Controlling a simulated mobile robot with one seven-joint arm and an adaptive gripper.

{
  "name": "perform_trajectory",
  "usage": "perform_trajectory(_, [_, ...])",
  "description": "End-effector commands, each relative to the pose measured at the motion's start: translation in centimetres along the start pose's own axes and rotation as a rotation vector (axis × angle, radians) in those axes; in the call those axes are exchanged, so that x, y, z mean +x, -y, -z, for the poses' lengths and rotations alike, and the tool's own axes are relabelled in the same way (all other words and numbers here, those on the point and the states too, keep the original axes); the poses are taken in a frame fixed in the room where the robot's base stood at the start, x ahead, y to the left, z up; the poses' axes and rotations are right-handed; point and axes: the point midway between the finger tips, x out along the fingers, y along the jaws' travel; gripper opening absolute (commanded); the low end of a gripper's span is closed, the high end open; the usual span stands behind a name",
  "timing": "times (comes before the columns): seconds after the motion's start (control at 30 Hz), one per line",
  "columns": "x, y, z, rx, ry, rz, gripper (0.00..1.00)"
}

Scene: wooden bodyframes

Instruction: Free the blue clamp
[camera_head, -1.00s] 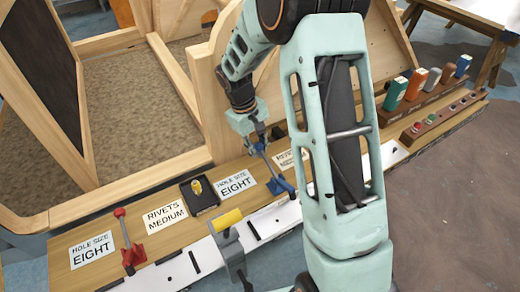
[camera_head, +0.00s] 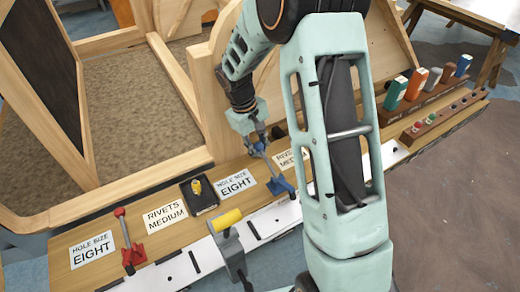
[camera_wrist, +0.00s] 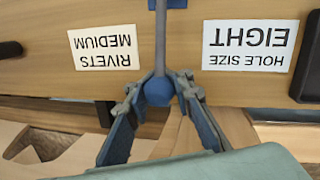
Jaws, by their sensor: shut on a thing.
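The blue clamp (camera_head: 280,186) stands on the wooden bench, right of a "HOLE SIZE EIGHT" card, its grey lever slanting up to my gripper. My gripper (camera_head: 258,148) is shut on the lever's blue ball end. In the wrist view, the two fingertips of my gripper (camera_wrist: 162,84) close around the blue ball (camera_wrist: 159,92), and the grey lever (camera_wrist: 161,40) runs up from it to the blue base at the top edge. Part of the clamp's base is cut off there.
A red clamp (camera_head: 130,248) and a yellow-handled clamp (camera_head: 229,240) stand to the left. A black tray (camera_head: 202,207) lies between cards. Coloured bottles (camera_head: 414,85) stand in a rack at right. A wooden frame (camera_head: 200,85) rises behind.

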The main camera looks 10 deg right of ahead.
Motion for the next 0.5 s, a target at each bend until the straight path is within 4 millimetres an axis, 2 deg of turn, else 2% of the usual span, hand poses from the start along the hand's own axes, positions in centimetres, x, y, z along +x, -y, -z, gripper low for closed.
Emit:
perform_trajectory(0.03, [-0.69, 0.27, 0.97, -0.006, -0.025, -0.002, 0.0])
perform_trajectory(0.13, [-0.69, 0.28, 0.98, -0.006, -0.025, -0.002, 0.0])
perform_trajectory(0.17, [-0.69, 0.28, 0.98, -0.006, -0.025, -0.002, 0.17])
perform_trajectory(0.3, [-0.54, 0.26, 0.79, -0.005, -0.02, -0.001, 0.33])
perform_trajectory(0.37, [-0.46, 0.2, 0.68, -0.004, -0.017, -0.001, 0.39])
perform_trajectory(0.5, [-0.32, 0.12, 0.5, -0.003, -0.013, -0.001, 0.4])
